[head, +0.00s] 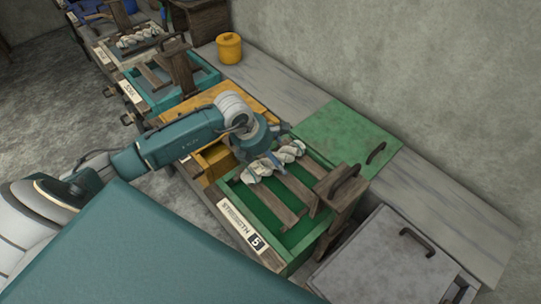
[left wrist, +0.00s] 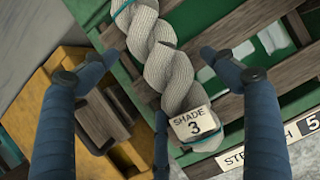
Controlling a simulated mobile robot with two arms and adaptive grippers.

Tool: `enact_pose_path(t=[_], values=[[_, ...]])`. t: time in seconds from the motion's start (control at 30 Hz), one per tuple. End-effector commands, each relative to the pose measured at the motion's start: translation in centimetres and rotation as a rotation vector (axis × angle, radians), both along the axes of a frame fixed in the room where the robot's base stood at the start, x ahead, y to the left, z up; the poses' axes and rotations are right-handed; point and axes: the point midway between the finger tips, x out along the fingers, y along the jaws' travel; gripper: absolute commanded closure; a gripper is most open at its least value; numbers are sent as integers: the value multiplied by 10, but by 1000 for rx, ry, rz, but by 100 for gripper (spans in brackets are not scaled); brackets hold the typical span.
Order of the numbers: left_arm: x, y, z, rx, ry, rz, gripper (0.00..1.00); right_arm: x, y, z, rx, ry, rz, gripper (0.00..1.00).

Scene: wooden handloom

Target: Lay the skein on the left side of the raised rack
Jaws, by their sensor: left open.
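The skein (head: 291,150) is a twisted off-white hank. It lies along the left part of the wooden slatted rack (head: 298,188) in the green vat (head: 293,266) labelled "STRENGTH 5". In the left wrist view the skein (left wrist: 165,70) carries a tag reading "SHADE 3" and has teal ties. My left gripper (head: 266,157) is above the skein, pointing down. In the left wrist view its blue fingers (left wrist: 158,58) are spread wide on both sides of the skein, with a gap to it. My right gripper is not in view.
An upright wooden handle piece (head: 343,188) stands at the rack's right. A yellow vat (head: 215,160) adjoins on the left. A green lid (head: 342,136) and grey lid (head: 385,262) lie nearby. A yellow pot (head: 229,48) stands on the bench by the wall. Another skein (head: 140,37) lies farther back.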

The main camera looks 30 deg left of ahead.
Motion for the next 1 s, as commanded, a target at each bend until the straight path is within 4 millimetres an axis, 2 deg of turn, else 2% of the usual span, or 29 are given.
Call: enact_pose_path(t=[0.17,0.6,0.8,1.0], values=[[-4,3,12,2,-2,0,15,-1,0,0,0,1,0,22],[-34,17,93,2,-3,0,15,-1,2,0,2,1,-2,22],[-40,20,109,0,-1,0,15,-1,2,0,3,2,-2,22],[-41,20,111,0,0,1,15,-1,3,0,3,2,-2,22]])
